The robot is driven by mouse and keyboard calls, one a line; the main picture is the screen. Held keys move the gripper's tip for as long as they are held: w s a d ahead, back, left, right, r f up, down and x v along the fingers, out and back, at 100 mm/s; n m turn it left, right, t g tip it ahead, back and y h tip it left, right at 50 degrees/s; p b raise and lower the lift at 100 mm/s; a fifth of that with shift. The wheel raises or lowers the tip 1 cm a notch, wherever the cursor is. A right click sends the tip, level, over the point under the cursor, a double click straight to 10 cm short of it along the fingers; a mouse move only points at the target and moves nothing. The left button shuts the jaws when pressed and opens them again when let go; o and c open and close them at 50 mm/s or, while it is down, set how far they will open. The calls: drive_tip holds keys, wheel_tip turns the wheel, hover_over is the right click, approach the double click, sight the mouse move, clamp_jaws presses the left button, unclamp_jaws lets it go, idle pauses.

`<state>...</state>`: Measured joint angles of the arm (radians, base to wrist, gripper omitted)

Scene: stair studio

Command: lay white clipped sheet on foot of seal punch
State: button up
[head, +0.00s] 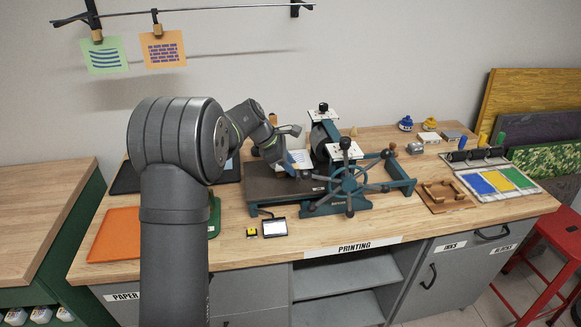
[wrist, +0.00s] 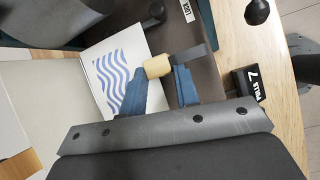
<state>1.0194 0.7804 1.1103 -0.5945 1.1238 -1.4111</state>
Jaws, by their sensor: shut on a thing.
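The white sheet (wrist: 118,62) with blue wavy lines is held by a wooden clip (wrist: 157,67). My gripper (wrist: 158,78) is shut on this clip, with its blue fingers on either side. In the head view the sheet (head: 301,156) shows beside my gripper (head: 290,166), above the dark bed of the printing press (head: 262,184). The sheet's far part is partly hidden by the arm and press in that view. I cannot tell which thing is the seal punch; no foot of it is clearly identifiable.
The press's spoked wheel (head: 347,183) stands close right of my gripper. An orange tray (head: 113,233) lies left. Green and orange sheets (head: 163,50) hang from a line above. Color pads (head: 497,181) lie right.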

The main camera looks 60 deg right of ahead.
wheel_tip(320, 180, up, 8)
drive_tip(key=w+a+f+m, duration=0.1)
drive_tip(key=w+a+f, duration=0.15)
drive_tip(key=a, duration=0.95)
drive_tip(key=w+a+f, duration=0.2)
drive_tip(key=w+a, duration=0.1)
drive_tip(key=a, duration=1)
drive_tip(key=w+a+f+n, duration=0.1)
drive_tip(key=w+a+f, duration=0.2)
drive_tip(key=a+f, duration=0.3)
drive_tip(key=shift+s+a+f, duration=0.1)
drive_tip(key=shift+a+f, duration=0.05)
drive_tip(key=shift+f, duration=1.85)
drive_tip(key=shift+a+f, duration=0.15)
drive_tip(key=shift+f, duration=1.8)
drive_tip(key=shift+w+d+f, duration=0.1)
drive_tip(key=shift+w+d, duration=1.85)
drive_tip(key=shift+f, duration=0.25)
